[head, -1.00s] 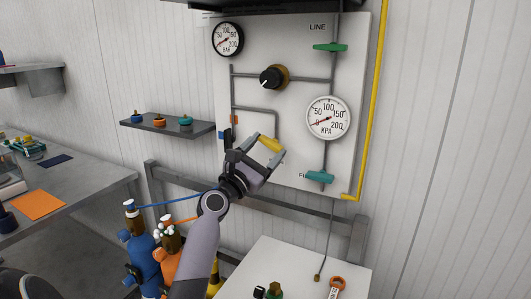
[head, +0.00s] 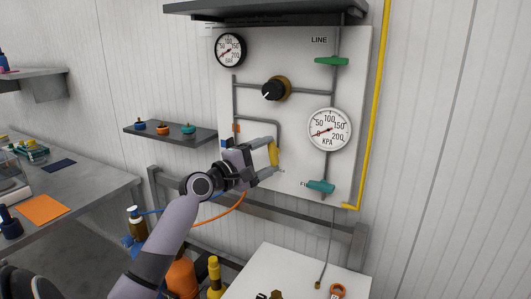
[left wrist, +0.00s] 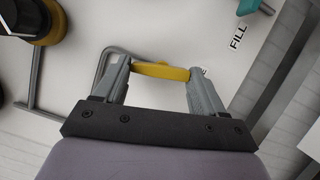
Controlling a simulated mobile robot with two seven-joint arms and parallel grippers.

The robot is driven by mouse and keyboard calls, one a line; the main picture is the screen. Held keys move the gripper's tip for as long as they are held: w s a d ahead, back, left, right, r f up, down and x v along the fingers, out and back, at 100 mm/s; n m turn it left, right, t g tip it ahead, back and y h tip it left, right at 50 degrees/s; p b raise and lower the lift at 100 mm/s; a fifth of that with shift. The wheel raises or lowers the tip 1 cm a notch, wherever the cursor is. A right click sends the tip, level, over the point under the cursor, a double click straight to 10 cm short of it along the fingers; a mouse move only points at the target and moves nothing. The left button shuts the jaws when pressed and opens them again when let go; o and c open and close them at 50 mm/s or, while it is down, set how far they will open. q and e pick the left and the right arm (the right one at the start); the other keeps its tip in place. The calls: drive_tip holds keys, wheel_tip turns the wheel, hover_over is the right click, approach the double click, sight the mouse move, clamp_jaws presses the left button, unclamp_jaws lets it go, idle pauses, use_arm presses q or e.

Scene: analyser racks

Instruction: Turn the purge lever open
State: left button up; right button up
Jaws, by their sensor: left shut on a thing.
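The yellow purge lever (head: 273,155) is on the white panel, left of the FILL label, and stands close to upright with a slight tilt. My left gripper (head: 277,157) is at the lever, one finger near its upper end and one near its lower end, shut on it. In the left wrist view the yellow lever (left wrist: 160,71) spans the space between the two grey fingers. The lever's pivot and the PURGE label are hidden. My right gripper is not in view.
The panel also carries a teal FILL lever (head: 320,186), a green LINE lever (head: 331,61), a black knob (head: 274,90), a KPA gauge (head: 329,130) and grey pipes. A small shelf (head: 160,138) is to the left. A white table (head: 285,275) and gas bottles (head: 181,279) are below.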

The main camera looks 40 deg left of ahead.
use_arm(q)
drive_tip(key=shift+r+m+g+p, duration=0.25)
drive_tip(key=shift+m+g+p, duration=0.25)
drive_tip(key=shift+m, duration=0.6)
drive_tip(key=o, duration=1)
drive_tip(key=shift+w+f, duration=0.1)
drive_tip(key=shift+o, duration=0.2)
drive_tip(key=s+b, duration=0.1)
drive_tip(key=s, duration=0.6)
drive_tip(key=shift+a, duration=0.3)
drive_tip(key=shift+s, duration=0.1)
